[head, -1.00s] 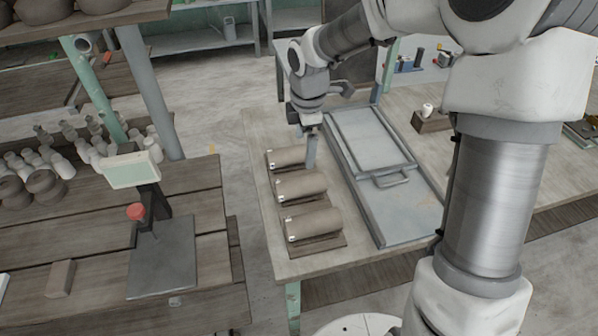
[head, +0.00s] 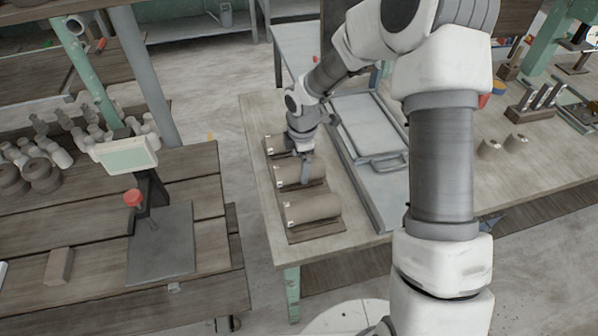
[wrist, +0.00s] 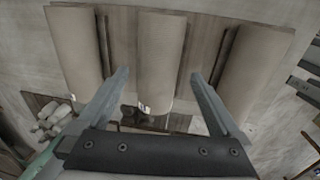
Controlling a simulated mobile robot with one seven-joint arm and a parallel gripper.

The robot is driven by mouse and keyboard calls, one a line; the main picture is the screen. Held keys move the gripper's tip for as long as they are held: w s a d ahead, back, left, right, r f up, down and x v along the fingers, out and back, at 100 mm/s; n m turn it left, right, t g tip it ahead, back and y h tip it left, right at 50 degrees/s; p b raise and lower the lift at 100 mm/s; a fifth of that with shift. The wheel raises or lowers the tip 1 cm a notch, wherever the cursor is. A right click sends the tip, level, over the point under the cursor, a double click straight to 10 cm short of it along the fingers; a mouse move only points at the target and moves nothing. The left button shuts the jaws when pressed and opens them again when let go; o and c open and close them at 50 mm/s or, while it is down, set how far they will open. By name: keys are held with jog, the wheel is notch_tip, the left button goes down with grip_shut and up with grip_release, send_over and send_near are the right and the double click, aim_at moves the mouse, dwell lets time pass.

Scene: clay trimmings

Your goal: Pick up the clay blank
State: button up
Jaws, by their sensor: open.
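Three brown-grey clay blanks lie side by side on boards on the wooden table: a back one (head: 274,145), a middle one (head: 290,173) and a front one (head: 314,207). Each is a rounded log with a small white tag at its left end. My gripper (head: 306,178) is open above the middle blank and hides part of it. In the wrist view, my gripper (wrist: 159,77) has one finger on each side of the middle blank (wrist: 161,55), and nothing is held. I cannot tell the exact height of the fingertips above it.
A grey metal tray with a handle (head: 372,160) lies right of the blanks. At left, a bench (head: 85,290) carries a scale with a display (head: 127,155) and a red knob (head: 133,197). Free floor separates bench and table.

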aim_at(299, 166)
jog(key=f, duration=0.3)
jog(key=shift+w+a+f, duration=0.15)
jog(key=shift+w+f, duration=0.05)
jog(key=shift+w, duration=0.15)
jog(key=shift+r, duration=0.1)
grip_shut()
